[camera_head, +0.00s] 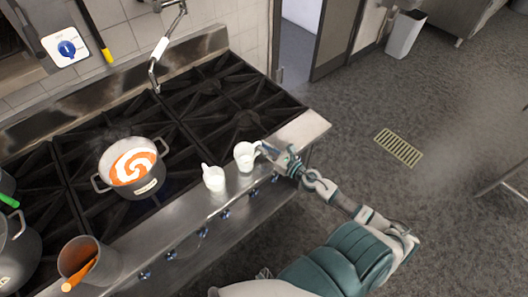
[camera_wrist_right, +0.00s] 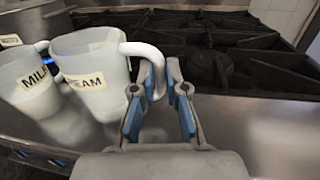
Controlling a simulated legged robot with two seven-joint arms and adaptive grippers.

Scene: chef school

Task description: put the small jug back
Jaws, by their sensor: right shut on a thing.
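A small white jug (camera_head: 245,157) is at the steel front ledge of the stove, near its right end. In the right wrist view the same jug (camera_wrist_right: 92,70) carries a label whose visible letters read "EAM". My right gripper (camera_head: 268,150) is at its right side, with the fingers (camera_wrist_right: 162,75) shut around the jug's handle. The jug looks upright; I cannot tell whether its base touches the ledge. A second white jug (camera_head: 214,179), labelled "MILK" in the wrist view (camera_wrist_right: 32,88), stands close to its left. My left gripper is not in view.
A grey pot (camera_head: 144,186) with orange and white contents sits on the black grates (camera_head: 190,120). A grey container (camera_head: 98,262) with an orange utensil stands at the front left. Knobs line the stove front. The ledge right of the jugs (camera_head: 306,129) is bare.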

